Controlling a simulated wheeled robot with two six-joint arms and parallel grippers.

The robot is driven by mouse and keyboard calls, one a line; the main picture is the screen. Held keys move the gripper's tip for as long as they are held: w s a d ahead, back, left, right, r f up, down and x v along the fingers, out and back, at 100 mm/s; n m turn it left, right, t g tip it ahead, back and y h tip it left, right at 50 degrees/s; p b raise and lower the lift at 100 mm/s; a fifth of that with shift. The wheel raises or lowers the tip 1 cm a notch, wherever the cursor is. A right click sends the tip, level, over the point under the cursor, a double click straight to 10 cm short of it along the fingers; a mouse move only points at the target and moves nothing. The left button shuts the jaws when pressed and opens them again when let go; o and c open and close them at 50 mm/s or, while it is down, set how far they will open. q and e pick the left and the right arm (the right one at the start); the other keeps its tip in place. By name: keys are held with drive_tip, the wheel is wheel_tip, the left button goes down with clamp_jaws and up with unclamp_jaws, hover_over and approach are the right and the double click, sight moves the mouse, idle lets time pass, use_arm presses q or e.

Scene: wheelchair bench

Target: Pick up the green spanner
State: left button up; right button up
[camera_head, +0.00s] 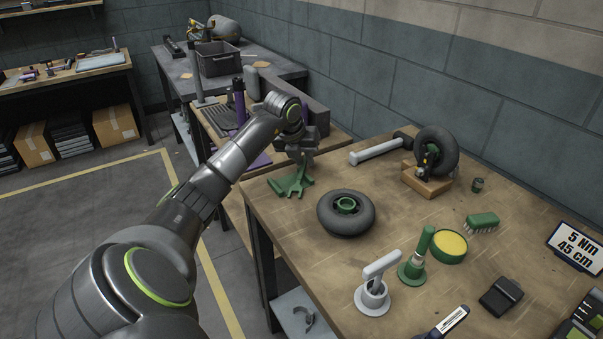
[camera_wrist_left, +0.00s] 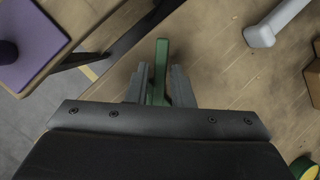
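The green spanner (camera_head: 296,186) is at the left corner of the wooden bench, its forked end showing below my left gripper (camera_head: 302,156) in the head view. In the left wrist view the spanner (camera_wrist_left: 160,72) is a narrow green bar between the two grey fingers of my left gripper (camera_wrist_left: 160,86). The fingers sit close against both its sides and appear shut on it. The gripper hides part of the spanner, and I cannot tell whether it still touches the bench. My right gripper is not in view.
A wheel (camera_head: 346,212) lies flat beside the spanner. Behind are a grey-handled hammer (camera_head: 376,151) and a wheel on a wooden block (camera_head: 427,182). A grey-handled tool (camera_head: 374,290), a green-handled tool (camera_head: 413,268) and a yellow-topped tin (camera_head: 449,245) stand nearer.

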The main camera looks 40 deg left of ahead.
use_arm(q)
clamp_jaws()
wheel_tip(320, 180, up, 9)
drive_tip(key=shift+w+f, duration=0.1)
drive_tip(key=shift+f, duration=0.05)
drive_tip(key=f, duration=0.2)
drive_tip(key=f+g, duration=0.1)
drive_tip(key=f, duration=0.1)
drive_tip(key=f+g, duration=0.1)
drive_tip(key=f, duration=0.1)
drive_tip(key=shift+w+d, duration=0.1)
drive_tip(key=shift+w, duration=0.15)
drive_tip(key=shift+w+f+y, duration=0.1)
drive_tip(key=shift+f+y, duration=0.2)
drive_tip(key=shift+f, duration=0.4)
drive_tip(key=shift+f+g, duration=0.25)
drive_tip(key=shift+g, duration=0.05)
